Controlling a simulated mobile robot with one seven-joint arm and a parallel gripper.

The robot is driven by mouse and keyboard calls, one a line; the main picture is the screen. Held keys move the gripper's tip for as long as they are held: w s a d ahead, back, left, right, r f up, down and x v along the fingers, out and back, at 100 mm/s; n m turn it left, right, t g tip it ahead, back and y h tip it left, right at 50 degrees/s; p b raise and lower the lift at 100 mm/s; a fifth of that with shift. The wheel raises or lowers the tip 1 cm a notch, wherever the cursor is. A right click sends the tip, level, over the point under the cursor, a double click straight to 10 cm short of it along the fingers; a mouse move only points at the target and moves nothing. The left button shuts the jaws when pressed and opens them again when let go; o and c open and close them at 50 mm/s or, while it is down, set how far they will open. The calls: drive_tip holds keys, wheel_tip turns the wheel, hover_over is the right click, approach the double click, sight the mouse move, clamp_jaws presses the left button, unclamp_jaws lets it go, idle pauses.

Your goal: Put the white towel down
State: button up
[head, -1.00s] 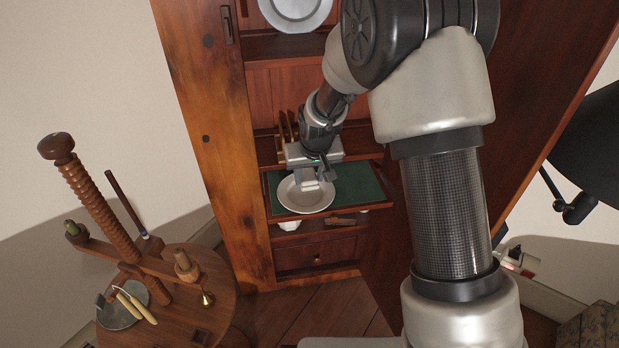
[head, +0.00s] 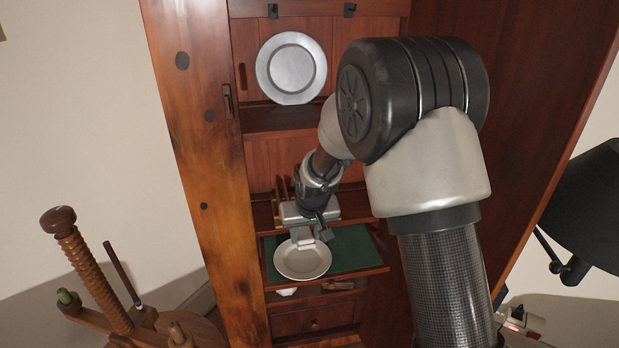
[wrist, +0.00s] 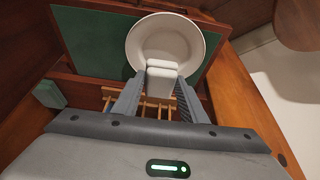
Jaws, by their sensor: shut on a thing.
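A small white folded towel (wrist: 162,66) sits between the two fingers of my gripper (wrist: 161,88) in the wrist view. My gripper is shut on it. In the head view my gripper (head: 311,235) is over the back part of a pale round plate (head: 303,263), and the towel is small and partly hidden there. The plate also shows beyond the towel in the wrist view (wrist: 168,36). It lies on a green-lined pull-out shelf (head: 350,247). I cannot tell whether the towel touches the plate.
The shelf belongs to a tall wooden cabinet (head: 196,150). A metal plate (head: 291,68) stands upright higher up. A wooden rack (wrist: 150,106) is near my fingers. The green surface right of the plate is clear. A wooden screw press (head: 90,270) stands at the left.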

drive_tip(key=w+d+r+p+v, duration=0.1)
drive_tip(key=w+p+v, duration=0.3)
drive_tip(key=p+v, duration=1)
drive_tip(key=w+r+p+v, duration=0.2)
drive_tip(key=w+p+v, duration=0.3)
drive_tip(key=v, duration=1.7)
drive_tip(key=w+a+p, duration=0.1)
drive_tip(key=w, duration=0.5)
drive_tip(key=w+a+f+p, duration=0.1)
drive_tip(key=w+p, duration=0.1)
drive_tip(key=w, duration=0.4)
drive_tip(key=w+a+p, duration=0.1)
drive_tip(key=w+p, duration=0.1)
drive_tip(key=w, duration=0.4)
drive_tip(key=shift+a+f, duration=0.2)
drive_tip(key=shift+f, duration=0.15)
wheel_tip(320, 180, down, 5)
drive_tip(key=shift+r+p, duration=0.1)
drive_tip(key=shift+p, duration=0.35)
drive_tip(key=shift+w, duration=0.15)
drive_tip(key=shift+f, duration=0.25)
